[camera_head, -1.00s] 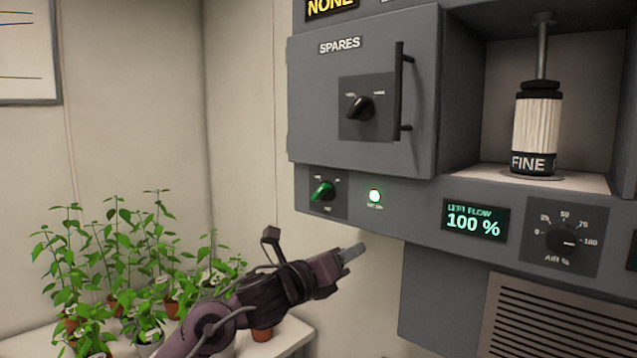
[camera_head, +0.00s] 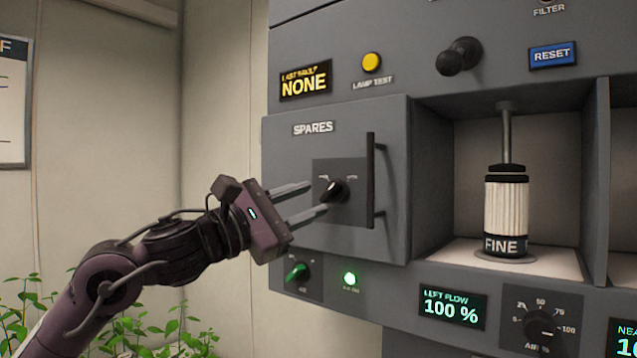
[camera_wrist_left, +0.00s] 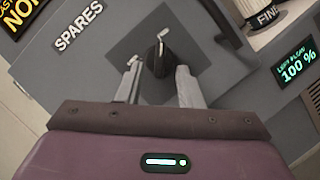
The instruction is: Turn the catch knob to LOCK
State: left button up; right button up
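The catch knob (camera_head: 336,191) is a black knob on a dark square plate (camera_head: 359,170) on the grey SPARES door (camera_head: 290,151). Its small marks are too blurred to read. My left gripper (camera_head: 317,198) is open and empty, pointing at the knob from the left, its fingertips close to it. In the left wrist view the knob (camera_wrist_left: 157,61) appears between the two spread fingers (camera_wrist_left: 159,72). I cannot tell whether either finger touches it. My right gripper is not in view.
A black vertical handle (camera_head: 371,180) stands out right of the knob. A green knob (camera_head: 297,271) and a lit green lamp (camera_head: 350,279) are below the door. A bay to the right holds a FINE filter (camera_head: 506,212). Plants (camera_head: 150,335) stand at lower left.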

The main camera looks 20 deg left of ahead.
aim_at(326, 194)
pick_arm(q)
jog(key=p+x, duration=0.1)
jog(key=x, duration=0.1)
jog(key=shift+w+d+r, duration=0.15)
jog(key=shift+d, duration=0.05)
jog(key=shift+w+d, duration=0.15)
jog(key=shift+w, duration=0.15)
jog(key=shift+c, duration=0.4)
grip_shut()
